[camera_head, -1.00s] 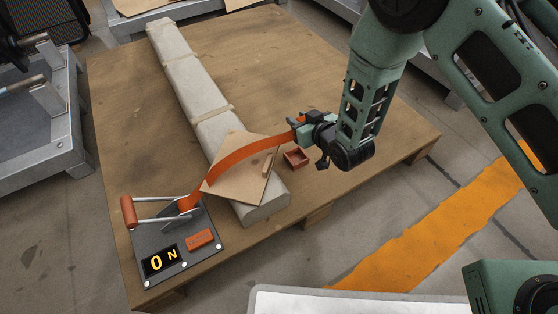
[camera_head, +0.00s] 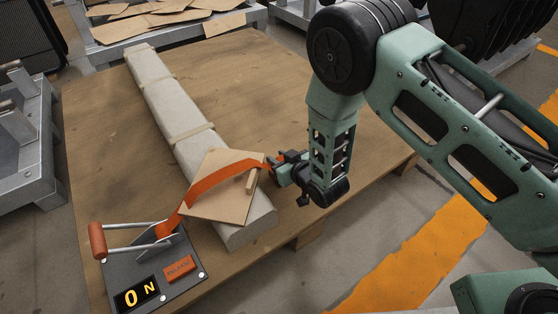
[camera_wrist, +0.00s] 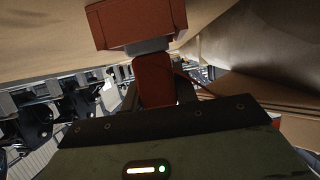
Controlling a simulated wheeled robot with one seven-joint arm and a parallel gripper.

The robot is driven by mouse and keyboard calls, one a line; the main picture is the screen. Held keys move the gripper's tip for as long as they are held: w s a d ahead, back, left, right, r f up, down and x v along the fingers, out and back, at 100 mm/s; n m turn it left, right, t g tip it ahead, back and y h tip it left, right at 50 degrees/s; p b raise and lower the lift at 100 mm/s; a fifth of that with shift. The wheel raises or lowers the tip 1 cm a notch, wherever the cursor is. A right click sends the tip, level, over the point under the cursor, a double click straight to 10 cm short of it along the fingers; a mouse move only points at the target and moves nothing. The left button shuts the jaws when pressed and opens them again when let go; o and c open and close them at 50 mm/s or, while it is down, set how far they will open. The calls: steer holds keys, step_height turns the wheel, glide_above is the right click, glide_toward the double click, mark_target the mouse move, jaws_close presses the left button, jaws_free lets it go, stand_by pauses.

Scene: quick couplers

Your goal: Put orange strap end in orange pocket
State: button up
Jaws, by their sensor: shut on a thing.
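An orange strap (camera_head: 205,184) runs from the ratchet (camera_head: 158,240) in an arch over the tan corner board (camera_head: 222,200) and the pale wrapped beam (camera_head: 168,95). Its far end is in my gripper (camera_head: 276,168), which is shut on it just right of the beam, low over the table. In the wrist view the strap end (camera_wrist: 155,80) sticks out from the jaws toward a red-brown block (camera_wrist: 135,22) that looks like the orange pocket. A grey piece lies between them; I cannot tell whether they touch. In the head view my gripper and arm hide the pocket.
The ratchet plate carries an orange-handled lever (camera_head: 98,240), a display (camera_head: 137,295) reading 0 N and an orange button (camera_head: 180,269). The wooden table (camera_head: 250,75) is clear behind the beam and my arm. Metal racks stand at the left and back.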

steer(key=shift+f, duration=0.1)
steer(key=o, duration=1.1)
steer(key=shift+c, duration=0.2)
